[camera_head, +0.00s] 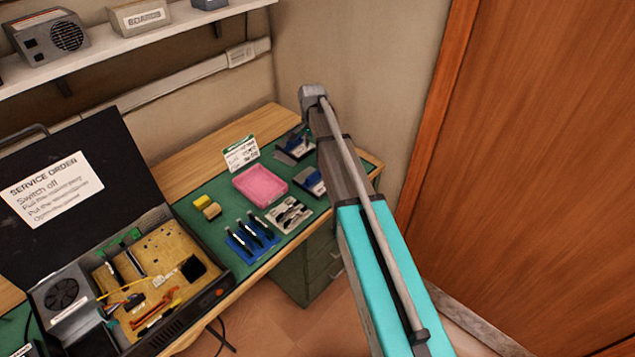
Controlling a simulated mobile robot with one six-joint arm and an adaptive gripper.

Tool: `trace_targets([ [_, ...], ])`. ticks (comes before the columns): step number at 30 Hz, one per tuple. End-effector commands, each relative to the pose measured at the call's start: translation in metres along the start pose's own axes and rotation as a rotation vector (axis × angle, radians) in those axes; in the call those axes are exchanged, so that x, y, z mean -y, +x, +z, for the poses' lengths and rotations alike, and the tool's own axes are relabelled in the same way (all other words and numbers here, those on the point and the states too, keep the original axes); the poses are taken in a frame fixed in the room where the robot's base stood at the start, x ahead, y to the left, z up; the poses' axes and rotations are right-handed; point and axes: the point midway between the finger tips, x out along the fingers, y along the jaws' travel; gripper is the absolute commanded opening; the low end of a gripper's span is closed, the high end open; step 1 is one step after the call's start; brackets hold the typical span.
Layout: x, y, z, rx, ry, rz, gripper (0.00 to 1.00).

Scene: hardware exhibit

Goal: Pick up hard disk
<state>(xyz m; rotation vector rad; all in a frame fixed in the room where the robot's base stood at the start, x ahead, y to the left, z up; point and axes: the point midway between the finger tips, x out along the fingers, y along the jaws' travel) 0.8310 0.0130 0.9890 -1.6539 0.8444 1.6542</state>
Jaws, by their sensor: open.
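No object is clearly readable as the hard disk. Two small grey, blue and dark flat items, one at the back (295,145) and one nearer (312,182), lie at the right end of the green mat (215,228), close to my arm; either could be a drive, but I cannot tell. A black block (193,268) sits inside the open computer case (215,303) at left. My arm reaches up from the bottom right, its grey joint above the right end of the bench. My gripper cannot be made out; the arm may hide part of the bench behind it.
The mat also holds a pink tray (260,203), a white sign (241,153), yellow blocks (207,207), black-handled tools on blue (251,236) and a pale tool holder (289,215). A shelf (120,33) hangs above. A brown door (530,170) stands at right.

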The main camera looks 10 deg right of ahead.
Motion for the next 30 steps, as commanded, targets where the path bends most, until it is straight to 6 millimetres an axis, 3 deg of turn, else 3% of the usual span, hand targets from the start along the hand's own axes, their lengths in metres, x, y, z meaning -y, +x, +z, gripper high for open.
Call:
trace_targets([
  [30,0.000,0.069,0.001,0.000,-0.002,0.000,0.60],
])
